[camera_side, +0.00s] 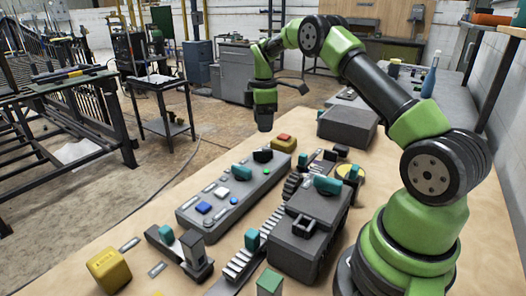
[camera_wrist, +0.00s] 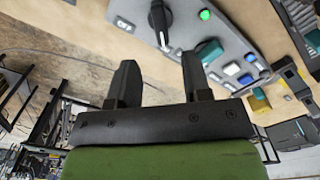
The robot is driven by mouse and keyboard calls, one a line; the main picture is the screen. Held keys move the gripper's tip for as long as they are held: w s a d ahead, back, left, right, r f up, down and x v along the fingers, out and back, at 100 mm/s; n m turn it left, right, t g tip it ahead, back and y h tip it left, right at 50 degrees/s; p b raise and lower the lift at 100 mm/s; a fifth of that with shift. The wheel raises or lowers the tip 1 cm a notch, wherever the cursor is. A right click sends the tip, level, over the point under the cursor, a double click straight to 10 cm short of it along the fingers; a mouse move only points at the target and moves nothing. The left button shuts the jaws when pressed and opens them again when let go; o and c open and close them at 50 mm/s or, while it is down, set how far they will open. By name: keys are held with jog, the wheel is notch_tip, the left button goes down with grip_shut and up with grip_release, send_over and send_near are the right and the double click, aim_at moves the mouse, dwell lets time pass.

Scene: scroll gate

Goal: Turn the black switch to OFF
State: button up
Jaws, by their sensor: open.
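The black switch (camera_side: 263,155) sits near the far end of a grey control panel (camera_side: 190,217). In the wrist view the black switch (camera_wrist: 158,22) is a dark knob at the top, with its narrow handle pointing down the picture. My gripper (camera_side: 264,122) is above the far end of the panel in the side view, apart from the switch. In the wrist view my gripper (camera_wrist: 159,72) shows two separated dark fingers with nothing between them, the switch lying beyond their tips.
A teal switch (camera_side: 241,173) and blue buttons (camera_side: 204,208) share the panel. A toothed rack (camera_side: 243,262) and a dark grey housing (camera_side: 308,250) lie to the right. Room above the panel is free.

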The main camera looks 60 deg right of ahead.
aim_at(263, 150)
notch_tip(263, 150, down, 9)
jog(key=shift+f, duration=0.2)
dwell(0.3)
grip_shut()
